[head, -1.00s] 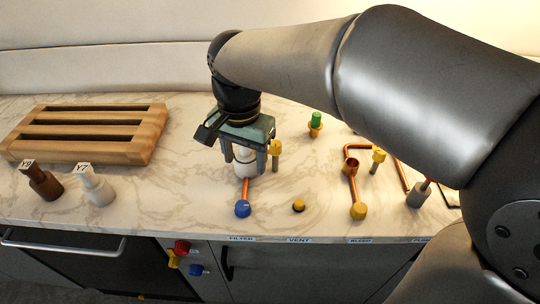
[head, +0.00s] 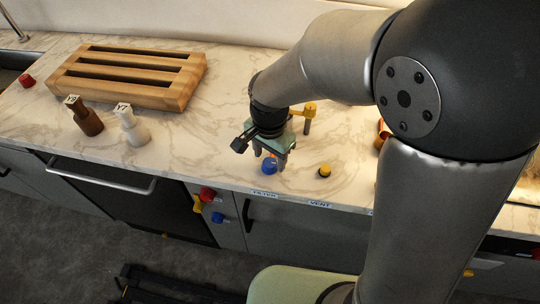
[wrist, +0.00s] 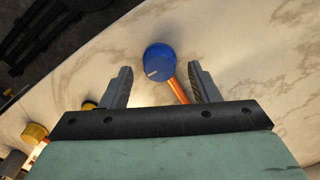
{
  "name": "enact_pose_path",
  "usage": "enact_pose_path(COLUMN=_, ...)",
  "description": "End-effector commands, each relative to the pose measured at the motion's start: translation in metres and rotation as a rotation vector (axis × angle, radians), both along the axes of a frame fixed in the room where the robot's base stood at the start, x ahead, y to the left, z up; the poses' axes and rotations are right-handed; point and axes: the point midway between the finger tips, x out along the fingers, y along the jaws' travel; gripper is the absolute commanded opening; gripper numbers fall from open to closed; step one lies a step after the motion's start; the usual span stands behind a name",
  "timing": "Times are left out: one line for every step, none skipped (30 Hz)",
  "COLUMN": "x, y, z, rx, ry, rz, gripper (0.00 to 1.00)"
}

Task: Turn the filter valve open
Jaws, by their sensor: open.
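The filter valve is a blue round knob (head: 269,166) on the marble counter, behind the FILTER label (head: 264,194) on the front edge. In the wrist view the blue knob (wrist: 160,61) has a short white mark on its top, and a copper pipe (wrist: 180,92) runs from it between my fingers. My gripper (head: 270,157) is open, with its fingers pointing down just over the knob. In the wrist view my gripper (wrist: 161,82) has one finger on each side, both apart from the knob. Whether the fingertips reach knob height I cannot tell.
A yellow vent knob (head: 324,171) stands close to the right, and a taller yellow-topped post (head: 309,112) behind. Bottles Y9 (head: 86,118) and Y7 (head: 130,126) and a slatted wooden rack (head: 128,77) are at left. Coloured knobs (head: 208,195) sit on the cabinet front.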

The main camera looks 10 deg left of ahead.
Motion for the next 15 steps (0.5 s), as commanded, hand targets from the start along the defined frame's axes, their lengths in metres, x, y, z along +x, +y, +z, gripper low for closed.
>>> enact_pose_path(x=0.0, y=0.0, z=-0.006, rx=-0.001, ry=0.002, rz=0.0, gripper=0.55)
enact_pose_path(x=-0.001, y=0.0, z=-0.009, rx=-0.001, ry=0.002, rz=0.0, gripper=0.55)
enact_pose_path(x=0.0, y=0.0, z=-0.012, rx=0.0, ry=0.001, rz=0.0, gripper=0.55)
enact_pose_path(x=0.0, y=0.0, z=-0.014, rx=0.0, ry=0.001, rz=0.0, gripper=0.55)
enact_pose_path(x=-0.001, y=0.0, z=-0.015, rx=0.0, ry=0.001, rz=0.0, gripper=0.55)
enact_pose_path(x=-0.001, y=0.0, z=-0.017, rx=0.0, ry=0.001, rz=0.0, gripper=0.55)
enact_pose_path(x=-0.001, y=0.0, z=-0.017, rx=0.0, ry=0.001, rz=-0.001, gripper=0.55)
enact_pose_path(x=0.0, y=0.0, z=-0.018, rx=0.0, ry=0.001, rz=-0.001, gripper=0.55)
enact_pose_path(x=0.0, y=0.0, z=-0.018, rx=0.0, ry=0.0, rz=-0.001, gripper=0.55)
enact_pose_path(x=0.0, y=0.0, z=-0.018, rx=0.0, ry=0.0, rz=-0.001, gripper=0.55)
enact_pose_path(x=0.0, y=0.0, z=-0.018, rx=0.0, ry=0.0, rz=-0.001, gripper=0.55)
enact_pose_path(x=0.0, y=0.0, z=-0.018, rx=0.0, ry=0.0, rz=-0.001, gripper=0.55)
enact_pose_path(x=0.0, y=0.0, z=-0.018, rx=0.0, ry=0.0, rz=-0.001, gripper=0.55)
enact_pose_path(x=0.0, y=0.0, z=-0.018, rx=0.0, ry=0.0, rz=-0.001, gripper=0.55)
enact_pose_path(x=0.0, y=0.0, z=-0.018, rx=0.0, ry=0.0, rz=-0.001, gripper=0.5)
